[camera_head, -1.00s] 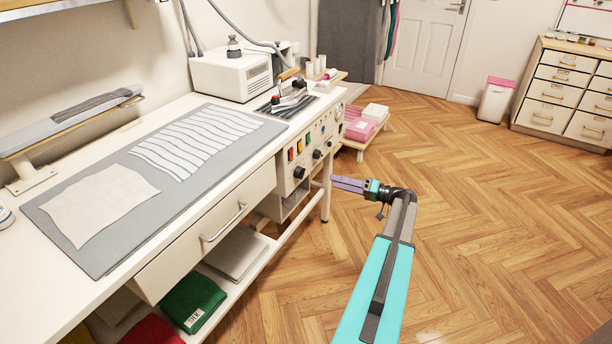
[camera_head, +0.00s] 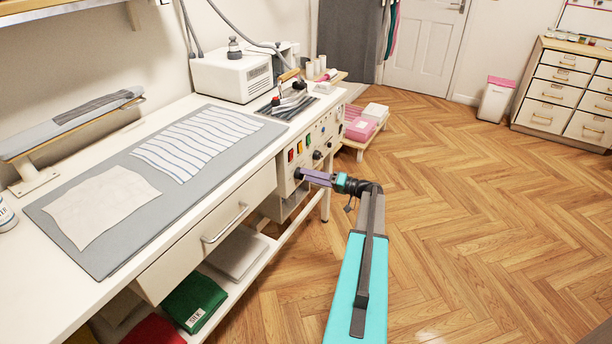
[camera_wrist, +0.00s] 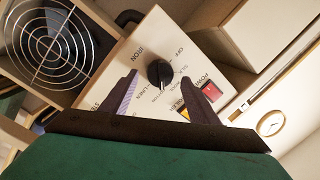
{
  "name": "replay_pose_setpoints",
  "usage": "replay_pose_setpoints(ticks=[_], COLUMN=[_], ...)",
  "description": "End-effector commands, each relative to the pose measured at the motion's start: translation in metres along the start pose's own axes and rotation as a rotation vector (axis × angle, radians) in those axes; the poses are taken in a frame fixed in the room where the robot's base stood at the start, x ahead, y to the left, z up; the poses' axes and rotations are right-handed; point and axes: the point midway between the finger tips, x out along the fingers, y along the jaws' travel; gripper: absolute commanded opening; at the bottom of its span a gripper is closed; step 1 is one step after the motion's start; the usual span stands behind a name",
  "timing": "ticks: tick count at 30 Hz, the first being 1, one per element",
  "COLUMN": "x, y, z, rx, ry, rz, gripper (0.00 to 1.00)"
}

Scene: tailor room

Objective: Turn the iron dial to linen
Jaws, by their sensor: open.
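The iron dial (camera_wrist: 159,74) is a round black knob on the white front panel (camera_wrist: 150,35) of the bench. Around it I read "IRON" and "OFF"; the other small labels are hard to make out. A pale mark shows on the knob's lower side in the wrist view. My gripper (camera_wrist: 160,78) is open, with one finger on each side of the knob; I cannot tell whether they touch it.
A red button (camera_wrist: 213,88) and a yellow one (camera_wrist: 185,114) sit close to the right finger. A round fan grille (camera_wrist: 50,42) is at left. In the head view another black knob (camera_head: 317,155) sits farther along the panel. The wooden floor (camera_head: 470,220) at right is clear.

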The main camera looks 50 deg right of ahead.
Motion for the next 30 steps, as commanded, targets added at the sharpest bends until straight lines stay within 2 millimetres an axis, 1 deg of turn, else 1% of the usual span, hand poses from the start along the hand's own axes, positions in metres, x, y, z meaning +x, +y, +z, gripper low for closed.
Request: replay_pose_setpoints(ticks=[1, 3, 6, 16, 17, 21, 24, 25, 30], x=[0.006, 0.011, 0.016, 0.018, 0.018, 0.018, 0.018, 0.02, 0.018], y=[0.0, 0.0, 0.0, 0.0, 0.0, 0.0, 0.0, -0.002, 0.0], z=[0.0, 0.0, 0.0, 0.0, 0.0, 0.0, 0.0, 0.004, 0.002], rx=[0.0, 0.0, 0.0, 0.0, 0.0, 0.0, 0.0, 0.0, 0.008], ry=[-0.001, -0.001, 0.0, 0.0, 0.0, 0.0, 0.0, -0.002, -0.002], rz=[-0.001, 0.0, 0.0, 0.001, 0.001, 0.0, 0.0, -0.001, -0.002], gripper=[0.55, 0.55, 0.55, 0.55, 0.51, 0.28, 0.14, 0.14, 0.14])
